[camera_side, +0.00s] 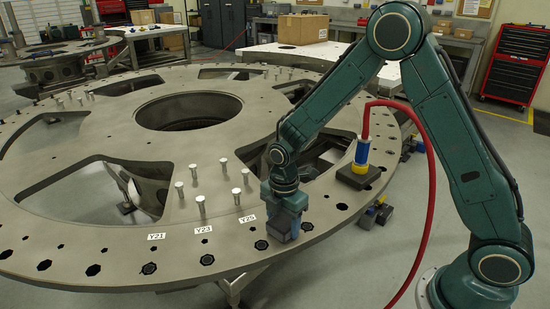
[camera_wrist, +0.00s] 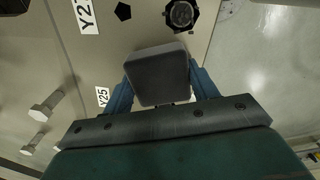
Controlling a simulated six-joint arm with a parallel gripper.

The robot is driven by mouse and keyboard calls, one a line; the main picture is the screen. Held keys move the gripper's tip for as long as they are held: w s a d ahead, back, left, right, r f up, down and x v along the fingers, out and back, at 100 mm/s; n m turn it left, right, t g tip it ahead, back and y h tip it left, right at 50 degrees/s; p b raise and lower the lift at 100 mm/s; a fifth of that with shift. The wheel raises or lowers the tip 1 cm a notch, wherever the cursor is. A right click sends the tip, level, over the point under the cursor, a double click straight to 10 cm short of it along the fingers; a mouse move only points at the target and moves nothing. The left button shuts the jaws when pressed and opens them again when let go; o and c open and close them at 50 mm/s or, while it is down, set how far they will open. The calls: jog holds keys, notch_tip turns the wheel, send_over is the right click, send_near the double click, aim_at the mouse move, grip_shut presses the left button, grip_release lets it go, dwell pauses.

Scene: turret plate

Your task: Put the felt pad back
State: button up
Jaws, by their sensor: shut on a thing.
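My gripper (camera_side: 282,232) is low over the near rim of the turret plate (camera_side: 120,255), just right of the Y25 label. In the wrist view its two blue fingers (camera_wrist: 162,90) are shut on a grey block with rounded corners, which looks like the felt pad (camera_wrist: 157,72). The pad sits between the fingers and juts out past them.
Upright metal pins (camera_side: 200,203) stand left of my gripper near the Y21, Y23 and Y25 labels. A blue, white and yellow tool (camera_side: 362,152) with a red hose (camera_side: 432,190) stands on a dark block (camera_side: 357,177) to the right. Dark holes (camera_side: 207,260) line the rim.

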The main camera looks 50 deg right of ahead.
aim_at(283, 221)
jog(key=shift+f, duration=0.15)
jog(key=o, duration=0.9)
jog(key=shift+o, duration=0.2)
notch_tip(283, 221, up, 12)
dwell(0.3)
jog(key=shift+r, duration=0.2)
dwell(0.3)
